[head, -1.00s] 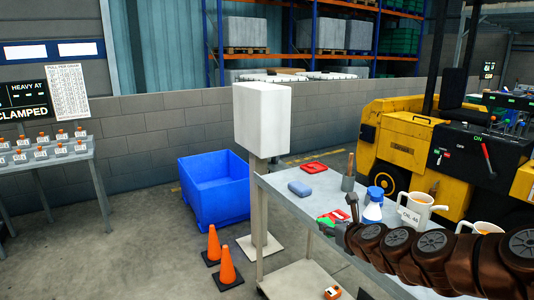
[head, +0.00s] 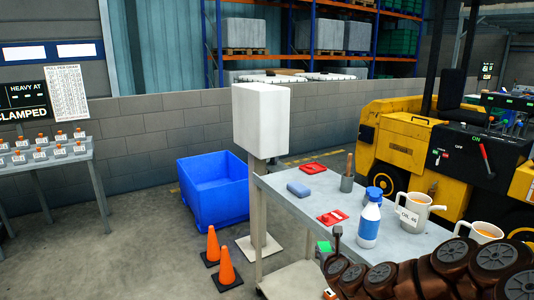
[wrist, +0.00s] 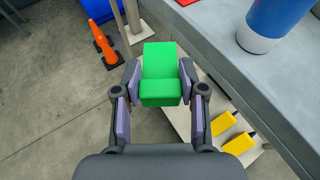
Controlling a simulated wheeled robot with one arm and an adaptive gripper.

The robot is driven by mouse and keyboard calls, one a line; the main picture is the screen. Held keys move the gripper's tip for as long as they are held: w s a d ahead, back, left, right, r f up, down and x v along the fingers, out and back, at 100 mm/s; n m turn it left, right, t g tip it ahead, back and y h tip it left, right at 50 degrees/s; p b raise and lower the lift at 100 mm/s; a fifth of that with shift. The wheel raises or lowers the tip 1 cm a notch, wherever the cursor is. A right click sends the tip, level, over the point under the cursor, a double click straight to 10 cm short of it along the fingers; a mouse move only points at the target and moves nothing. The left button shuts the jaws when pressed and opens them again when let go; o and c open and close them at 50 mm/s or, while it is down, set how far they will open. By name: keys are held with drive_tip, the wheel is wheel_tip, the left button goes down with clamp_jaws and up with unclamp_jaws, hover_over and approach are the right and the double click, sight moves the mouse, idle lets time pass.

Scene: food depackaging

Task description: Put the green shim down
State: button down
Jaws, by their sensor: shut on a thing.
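The green shim (wrist: 160,72) is a bright green stepped block, held between the two fingers of my gripper (wrist: 160,88) in the wrist view. My gripper is shut on it from both sides. In the head view only a small part of the green shim (head: 324,247) shows, beside the near left edge of the grey table (head: 290,205). In the wrist view the shim is off the tabletop's edge, in front of a pale lower shelf (wrist: 187,128). I cannot tell its exact height above that shelf.
Two yellow wedges (wrist: 222,124) lie on the lower shelf. A blue-and-white bottle (head: 369,222), a red item (head: 332,217), a blue sponge-like block (head: 299,189) and mugs (head: 413,208) stand on the table. Orange cones (head: 226,267) and a blue bin (head: 222,200) are on the floor.

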wheel_tip(320, 180, up, 8)
drive_tip(key=shift+f+m+h, duration=0.25)
drive_tip(key=shift+m+h, duration=0.55)
drive_tip(key=shift+h, duration=0.2)
wheel_tip(320, 180, up, 5)
drive_tip(key=s+m+h, duration=0.1)
drive_tip(key=s, duration=0.1)
drive_tip(key=shift+s+r+m+g+h, duration=0.2)
drive_tip(key=shift+s+m+g+h, duration=0.1)
drive_tip(key=shift+s+h, duration=0.1)
